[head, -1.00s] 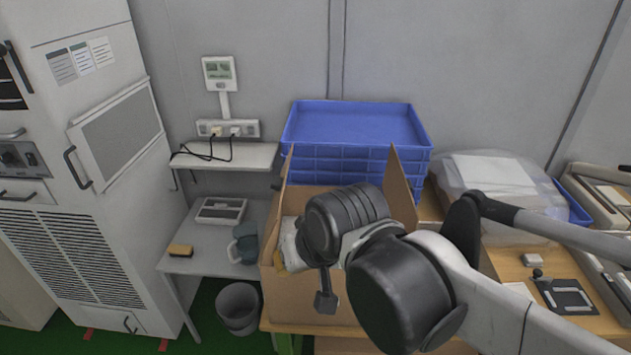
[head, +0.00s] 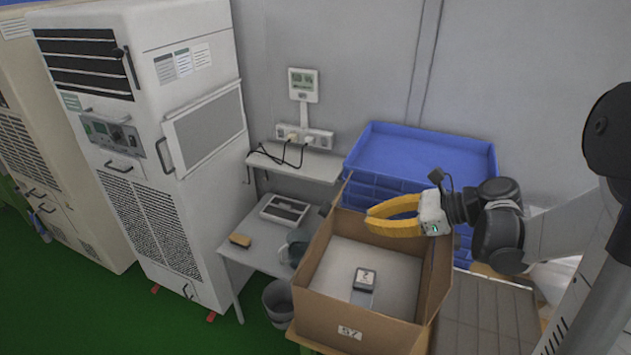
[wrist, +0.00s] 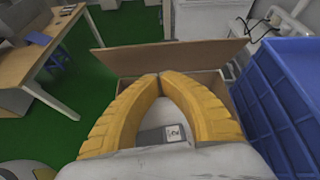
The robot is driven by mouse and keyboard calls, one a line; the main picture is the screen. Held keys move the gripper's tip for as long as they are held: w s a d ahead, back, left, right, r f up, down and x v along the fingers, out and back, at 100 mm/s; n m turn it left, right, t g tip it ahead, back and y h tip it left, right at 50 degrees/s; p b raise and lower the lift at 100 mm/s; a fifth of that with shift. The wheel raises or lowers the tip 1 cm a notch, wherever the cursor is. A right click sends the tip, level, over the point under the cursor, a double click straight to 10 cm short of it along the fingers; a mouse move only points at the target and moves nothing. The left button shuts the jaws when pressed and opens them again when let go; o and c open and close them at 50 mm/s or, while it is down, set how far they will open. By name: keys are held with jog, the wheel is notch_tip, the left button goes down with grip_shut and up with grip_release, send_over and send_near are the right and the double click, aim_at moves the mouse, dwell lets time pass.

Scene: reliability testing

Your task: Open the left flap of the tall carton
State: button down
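The tall brown carton (head: 352,332), marked "57", stands open-topped at lower right of the head view. Its left flap (head: 329,218) stands up along the left side, seen nearly edge-on. In the wrist view the far brown flap (wrist: 170,57) spans the carton's far side, just beyond my fingertips. My gripper (head: 370,222) has yellow fingers whose tips meet, with nothing visible between them. It is above the back of the carton, pointing left, apart from the left flap as far as I can tell. Inside lies a small grey device (head: 364,280) on a pale surface.
Blue crates (head: 425,150) are stacked close behind the carton and stand at right in the wrist view (wrist: 275,100). A side table (head: 262,243) with a mug, a grey bin (head: 279,302) and a white cabinet (head: 150,130) are to the left. Green floor lies beyond.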

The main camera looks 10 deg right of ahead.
aim_at(321, 210)
jog(key=w+a+f+m+b, duration=0.1)
jog(key=w+a+f, duration=0.2)
jog(key=w+a, duration=0.2)
jog(key=shift+w+a+f+y+b, duration=0.2)
jog(key=shift+a+y+b, duration=0.2)
jog(key=shift+a, duration=0.25)
jog(key=a+h+p, duration=0.1)
jog(key=w+a+r+g+h+p, duration=0.1)
jog(key=p, duration=0.1)
jog(key=w+a+r+p, duration=0.1)
jog(key=shift+a+h, duration=0.2)
jog(key=shift+h, duration=0.2)
jog(key=shift+w+a+f, duration=0.2)
jog(key=shift+w+a, duration=0.1)
jog(key=shift+w, duration=0.1)
jog(key=shift+r, duration=0.1)
